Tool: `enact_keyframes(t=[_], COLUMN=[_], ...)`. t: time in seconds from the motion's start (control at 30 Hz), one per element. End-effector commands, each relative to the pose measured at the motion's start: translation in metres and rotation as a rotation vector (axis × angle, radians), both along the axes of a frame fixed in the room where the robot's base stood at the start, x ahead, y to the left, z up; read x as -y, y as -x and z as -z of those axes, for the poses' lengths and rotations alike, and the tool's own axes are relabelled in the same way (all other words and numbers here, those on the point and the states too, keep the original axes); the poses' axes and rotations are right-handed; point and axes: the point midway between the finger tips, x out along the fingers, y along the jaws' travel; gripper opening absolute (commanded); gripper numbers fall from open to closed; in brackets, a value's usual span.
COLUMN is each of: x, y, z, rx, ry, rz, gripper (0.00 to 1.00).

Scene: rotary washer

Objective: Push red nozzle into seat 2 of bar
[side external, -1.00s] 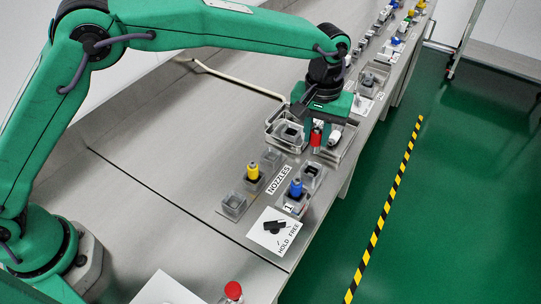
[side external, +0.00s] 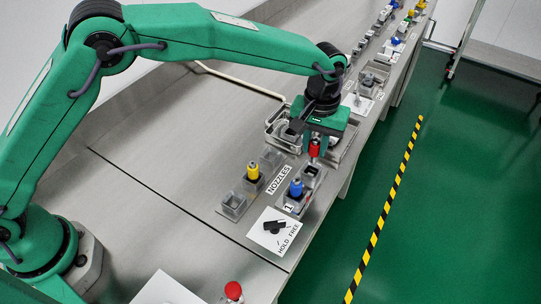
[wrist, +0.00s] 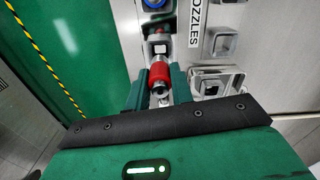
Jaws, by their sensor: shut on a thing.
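The red nozzle (side external: 314,148) is held in my gripper (side external: 316,152). In the wrist view the red nozzle (wrist: 160,72) sits between the two green fingers of my shut gripper (wrist: 160,86). The bar's empty square seat 2 (side external: 312,176) is just in front of the nozzle in the side view. In the wrist view that seat (wrist: 158,47) shows just beyond the nozzle's end. The blue nozzle (side external: 296,188) stands in the bar's other seat, beside the label 1. I cannot tell whether the red nozzle's lower end touches the seat.
A yellow nozzle (side external: 252,173) stands in a rack with empty holders (side external: 234,204) left of the NOZZLES label. A black HOLD/FREE knob (side external: 275,227) is on a white plate in front of the bar.

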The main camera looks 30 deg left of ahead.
Motion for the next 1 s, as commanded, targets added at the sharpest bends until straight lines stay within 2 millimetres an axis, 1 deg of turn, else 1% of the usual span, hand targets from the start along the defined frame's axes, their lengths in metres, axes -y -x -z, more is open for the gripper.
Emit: enact_keyframes(t=[0.3, 0.5, 0.7, 1.0], x=[0.000, 0.000, 0.000, 0.000], y=[0.000, 0.000, 0.000, 0.000], z=[0.023, 0.034, 0.040, 0.041], rx=[0.000, 0.001, 0.000, 0.001], ry=[0.000, 0.000, 0.000, 0.001], rz=[0.000, 0.000, 0.000, 0.000], gripper=[0.00, 0.00, 0.00, 0.00])
